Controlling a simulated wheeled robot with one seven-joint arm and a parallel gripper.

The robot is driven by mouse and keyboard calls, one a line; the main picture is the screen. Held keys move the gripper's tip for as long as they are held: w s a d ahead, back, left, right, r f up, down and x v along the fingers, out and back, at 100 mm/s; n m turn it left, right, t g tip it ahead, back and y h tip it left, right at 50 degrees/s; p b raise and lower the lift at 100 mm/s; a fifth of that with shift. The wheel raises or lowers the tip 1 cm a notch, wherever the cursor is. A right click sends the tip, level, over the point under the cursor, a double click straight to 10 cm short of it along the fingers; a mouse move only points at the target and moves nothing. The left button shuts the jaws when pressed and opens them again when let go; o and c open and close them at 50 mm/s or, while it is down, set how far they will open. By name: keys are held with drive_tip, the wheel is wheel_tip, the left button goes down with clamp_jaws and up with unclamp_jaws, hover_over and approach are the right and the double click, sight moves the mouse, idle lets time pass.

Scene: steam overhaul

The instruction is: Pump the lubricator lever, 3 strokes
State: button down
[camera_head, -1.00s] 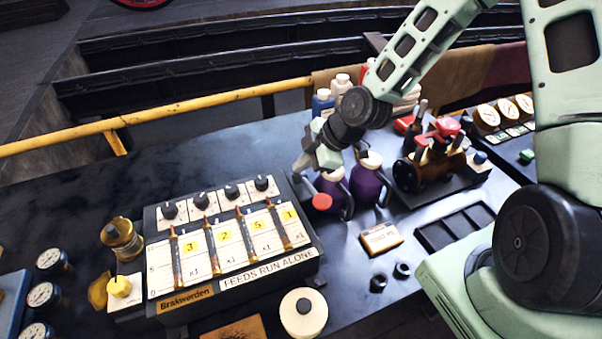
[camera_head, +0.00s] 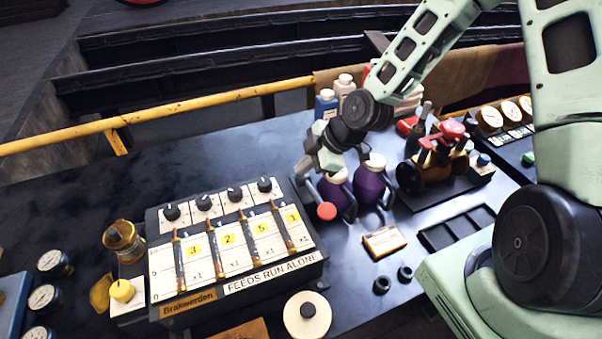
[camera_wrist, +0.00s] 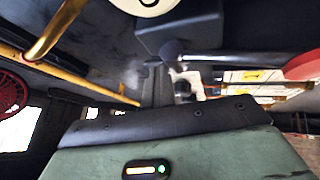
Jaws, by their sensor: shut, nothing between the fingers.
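The lubricator (camera_head: 240,290) is a dark box with a white front marked "FEEDS RUN ALONE", several sight tubes and black knobs on top. Its lever ends in a red knob (camera_head: 327,211), low at the box's right side. In the wrist view a grey rod (camera_wrist: 225,56) runs right to the red knob (camera_wrist: 303,66), with a dark ball at its left end. My gripper (camera_head: 303,170) is shut and empty, just above and left of the red knob in the head view. Its dark fingers (camera_wrist: 157,88) show below the rod in the wrist view. I cannot tell whether they touch the lever.
Two purple jugs (camera_head: 370,186) stand close right of the gripper. A brass valve assembly (camera_head: 432,170) and a dark divided tray (camera_head: 455,230) lie farther right. A brass cup (camera_head: 124,240) and yellow knob (camera_head: 122,291) are left of the box. A yellow rail (camera_head: 200,105) runs behind the bench.

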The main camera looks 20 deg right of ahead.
drive_tip(key=shift+s+d+g, duration=0.25)
drive_tip(key=shift+s+g, duration=0.05)
drive_tip(key=shift+s, duration=0.55)
drive_tip(key=shift+d+r+p, duration=0.1)
drive_tip(key=shift+r+p, duration=0.45)
drive_tip(key=r+p, duration=0.1)
drive_tip(key=w+r+p, duration=0.1)
drive_tip(key=r, duration=0.1)
drive_tip(key=shift+r+p, duration=0.2)
drive_tip(key=shift+p, duration=0.15)
drive_tip(key=shift+w+r+p, duration=0.25)
drive_tip(key=shift+r+p, duration=0.15)
drive_tip(key=shift+r, duration=0.05)
drive_tip(key=shift+w, duration=0.15)
idle(0.9)
